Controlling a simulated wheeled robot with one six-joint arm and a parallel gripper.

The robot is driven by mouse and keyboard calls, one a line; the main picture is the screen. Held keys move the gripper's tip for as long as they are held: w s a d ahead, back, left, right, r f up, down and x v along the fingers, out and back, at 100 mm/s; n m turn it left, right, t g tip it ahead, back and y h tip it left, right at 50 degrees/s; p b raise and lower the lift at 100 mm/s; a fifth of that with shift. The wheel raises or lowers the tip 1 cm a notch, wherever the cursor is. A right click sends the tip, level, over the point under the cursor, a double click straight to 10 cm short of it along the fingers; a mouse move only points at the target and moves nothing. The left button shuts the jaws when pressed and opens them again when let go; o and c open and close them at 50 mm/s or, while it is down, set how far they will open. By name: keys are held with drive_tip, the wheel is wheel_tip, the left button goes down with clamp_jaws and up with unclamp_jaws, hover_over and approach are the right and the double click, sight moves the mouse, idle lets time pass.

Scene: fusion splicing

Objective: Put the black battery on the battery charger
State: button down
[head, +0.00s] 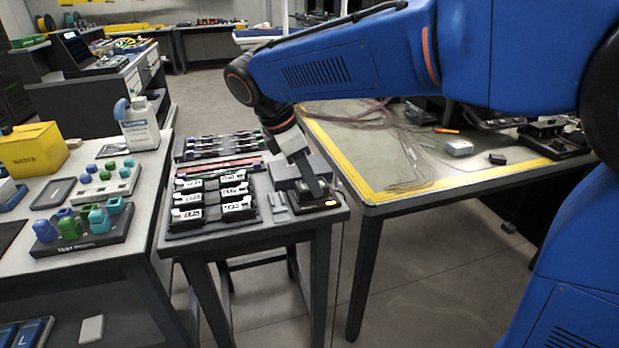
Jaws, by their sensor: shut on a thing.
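The battery charger (328,204) is a dark, low block with a small orange light, at the front right corner of the small dark table. My gripper (316,190) points down right over the charger and is shut on the black battery. The battery is small and dark between the fingers and hard to tell from them. I cannot tell whether its underside touches the charger.
A black tray (208,232) with several white-labelled dark holders lies left of the charger. A grey box (284,170) stands just behind it. A yellow-edged table (395,190) with cables is to the right. A left bench (125,240) holds coloured caps.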

drive_tip(key=shift+d+f, duration=0.1)
drive_tip(key=shift+f, duration=0.05)
idle(0.8)
drive_tip(key=c, duration=1)
unclamp_jaws()
drive_tip(key=shift+c, duration=0.2)
drive_tip(key=v, duration=1.7)
drive_tip(key=s+d+f+m+y, duration=0.1)
drive_tip(key=s+d+f+m, duration=0.3)
drive_tip(key=d, duration=0.7)
drive_tip(key=s+d+f+m+y, duration=0.15)
drive_tip(key=d+f+m, duration=0.3)
drive_tip(key=d, duration=0.65)
drive_tip(key=s+d+f+m+t+y, duration=0.1)
drive_tip(key=s+d+f+m, duration=0.4)
drive_tip(key=s+f+m, duration=0.1)
drive_tip(key=s+d+f+m+t, duration=0.2)
drive_tip(key=s+d+f+m, duration=0.4)
drive_tip(key=f, duration=0.3)
drive_tip(key=shift+s+d+f+m+t+y, duration=0.3)
drive_tip(key=shift+s+m+y, duration=0.05)
drive_tip(key=shift+s, duration=0.3)
